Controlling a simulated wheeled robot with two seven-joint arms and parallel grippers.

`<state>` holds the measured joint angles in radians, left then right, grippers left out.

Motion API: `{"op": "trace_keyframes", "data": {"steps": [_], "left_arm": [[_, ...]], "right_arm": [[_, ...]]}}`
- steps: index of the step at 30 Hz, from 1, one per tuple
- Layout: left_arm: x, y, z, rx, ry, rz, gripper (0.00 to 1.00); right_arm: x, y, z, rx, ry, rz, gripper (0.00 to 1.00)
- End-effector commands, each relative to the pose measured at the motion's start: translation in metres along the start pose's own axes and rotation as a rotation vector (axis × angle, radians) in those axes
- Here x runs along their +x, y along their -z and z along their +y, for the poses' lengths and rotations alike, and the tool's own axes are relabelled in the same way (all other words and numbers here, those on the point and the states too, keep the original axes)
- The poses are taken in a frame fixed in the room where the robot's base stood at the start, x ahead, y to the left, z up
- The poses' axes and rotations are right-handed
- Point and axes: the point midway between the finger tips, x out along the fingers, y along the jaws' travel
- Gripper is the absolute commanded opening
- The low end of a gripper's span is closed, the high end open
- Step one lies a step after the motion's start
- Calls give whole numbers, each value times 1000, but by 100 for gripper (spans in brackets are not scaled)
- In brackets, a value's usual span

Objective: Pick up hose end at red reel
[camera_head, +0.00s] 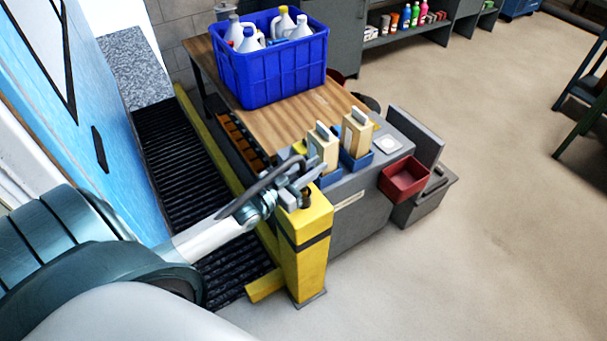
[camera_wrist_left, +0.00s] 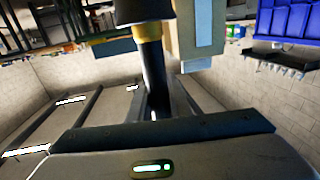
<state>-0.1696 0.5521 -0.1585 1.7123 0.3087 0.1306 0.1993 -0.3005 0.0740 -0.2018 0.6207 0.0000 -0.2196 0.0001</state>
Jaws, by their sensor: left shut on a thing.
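My left gripper (camera_head: 300,187) is beside the top of a yellow post (camera_head: 306,245), shut on a dark hose-like piece. In the left wrist view this piece (camera_wrist_left: 154,80) stands upright, black with a yellow band near its top. It appears to be the hose end, but I cannot tell for sure. In the head view a dark grey curved strip (camera_head: 262,184) runs along the gripper, and I cannot tell whether it belongs to the hose. No red reel can be made out. My right gripper is not in view.
A wooden-topped bench (camera_head: 225,75) carries a blue crate (camera_head: 270,72) of white bottles. Cream-coloured boxes in blue holders (camera_head: 357,165) stand near the gripper. A red bin (camera_head: 404,180) hangs at the bench end. A black ribbed conveyor (camera_head: 185,150) runs at left.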

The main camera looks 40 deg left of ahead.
Motion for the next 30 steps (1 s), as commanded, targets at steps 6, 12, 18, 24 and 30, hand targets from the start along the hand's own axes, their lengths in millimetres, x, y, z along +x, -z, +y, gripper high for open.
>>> {"op": "trace_keyframes", "data": {"steps": [6, 12, 18, 24, 30], "left_arm": [[0, 1, 0, 1, 0, 1, 0], [0, 11, 0, 1, -1, 3, 0], [0, 36, 0, 3, -1, 5, 0], [-4, 59, 33, -6, -2, 6, 0], [-8, 83, 71, -3, 0, 5, 0]], "right_arm": [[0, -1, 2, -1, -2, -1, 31], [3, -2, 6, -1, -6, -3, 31], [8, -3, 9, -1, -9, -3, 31], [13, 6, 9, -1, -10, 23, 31], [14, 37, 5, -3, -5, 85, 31]]}}
